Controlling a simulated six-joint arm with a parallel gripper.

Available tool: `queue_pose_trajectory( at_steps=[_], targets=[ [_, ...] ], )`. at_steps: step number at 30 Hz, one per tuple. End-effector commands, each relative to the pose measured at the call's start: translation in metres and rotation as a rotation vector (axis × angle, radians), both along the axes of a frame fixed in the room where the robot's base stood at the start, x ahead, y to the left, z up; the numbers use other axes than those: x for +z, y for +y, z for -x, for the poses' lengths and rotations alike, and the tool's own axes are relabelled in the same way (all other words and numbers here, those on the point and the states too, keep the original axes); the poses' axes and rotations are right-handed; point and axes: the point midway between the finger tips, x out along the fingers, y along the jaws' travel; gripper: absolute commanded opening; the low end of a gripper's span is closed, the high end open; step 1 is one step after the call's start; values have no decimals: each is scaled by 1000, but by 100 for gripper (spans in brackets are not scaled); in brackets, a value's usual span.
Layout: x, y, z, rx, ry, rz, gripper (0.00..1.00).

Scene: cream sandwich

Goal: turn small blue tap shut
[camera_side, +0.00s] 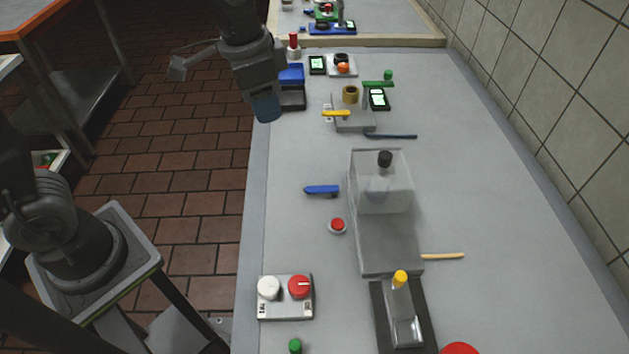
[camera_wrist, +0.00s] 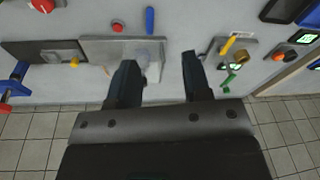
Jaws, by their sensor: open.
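A small blue lever (camera_side: 322,190), which looks like the blue tap's handle, lies crosswise at the left side of the clear box (camera_side: 352,205) in the side view. In the wrist view the blue lever (camera_wrist: 150,20) shows near the top, pointing up the picture. My gripper (camera_side: 267,108) hangs at the upper left of the side view, over the counter's left edge and apart from the lever. In the wrist view my gripper (camera_wrist: 160,72) has its two dark fingers spread with nothing held between them. The lever's pivot is too small to make out.
A red button (camera_side: 337,225) and a panel with white and red knobs (camera_side: 285,298) sit nearer. Yellow (camera_side: 336,113) and green (camera_side: 377,84) levers stand farther back. A dark blue rod (camera_side: 392,136) lies behind the clear box. The counter's right side is mostly bare.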

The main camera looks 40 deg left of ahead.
Motion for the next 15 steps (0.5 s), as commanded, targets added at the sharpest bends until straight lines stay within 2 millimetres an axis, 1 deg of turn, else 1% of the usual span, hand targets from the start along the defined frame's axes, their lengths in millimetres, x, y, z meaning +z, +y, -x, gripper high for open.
queue_pose_trajectory(
  at_steps=[1, 3, 6, 10, 15],
  targets=[
    [-13, -11, -14, -53, 39, -12, 45],
    [-26, -23, -28, -118, 76, -26, 45],
    [-44, -38, -43, -192, 119, -40, 45],
    [-60, -49, -54, -251, 154, -51, 45],
    [-71, -54, -58, -274, 166, -56, 45]
  ],
)
